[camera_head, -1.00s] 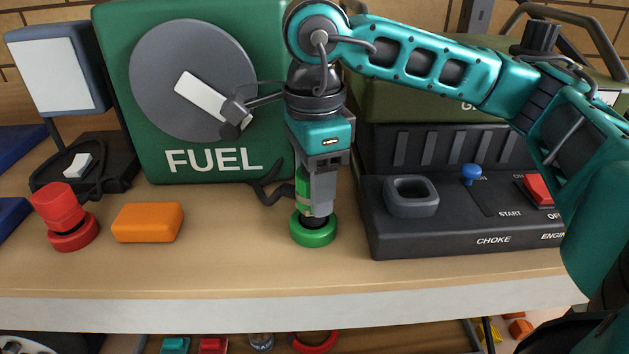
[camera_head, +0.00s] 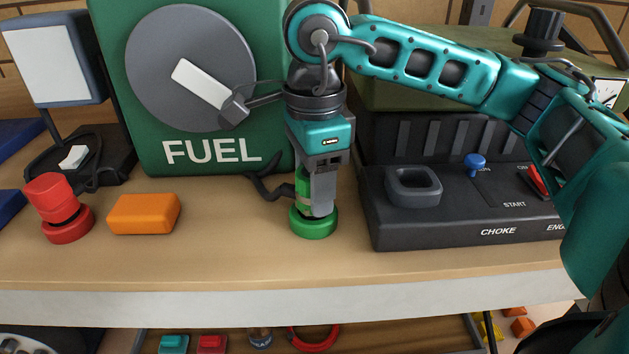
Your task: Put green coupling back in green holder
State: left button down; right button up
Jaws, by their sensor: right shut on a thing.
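The green coupling (camera_head: 304,187) is upright and partly hidden behind the fingers of my right gripper (camera_head: 318,207). That gripper points down and is shut on the coupling. The green holder (camera_head: 313,228) is a round green ring on the bench, directly below the coupling. The coupling's lower end appears to be at or in the holder's opening; the fingers hide how deep it sits. My left gripper is not in view.
A red coupling (camera_head: 52,199) stands in a red holder (camera_head: 68,225) at the left, beside an orange block (camera_head: 144,214). The green FUEL panel (camera_head: 150,160) stands behind. A dark control console (camera_head: 420,232) is close on the right. The bench front (camera_head: 250,275) is clear.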

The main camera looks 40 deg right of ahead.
jog(key=o, duration=1.2)
jog(key=shift+r, duration=0.6)
pick_arm(q)
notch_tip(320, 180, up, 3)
jog(key=p, duration=0.3)
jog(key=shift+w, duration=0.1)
pick_arm(e)
notch_tip(320, 180, up, 12)
jog(key=shift+f, duration=0.1)
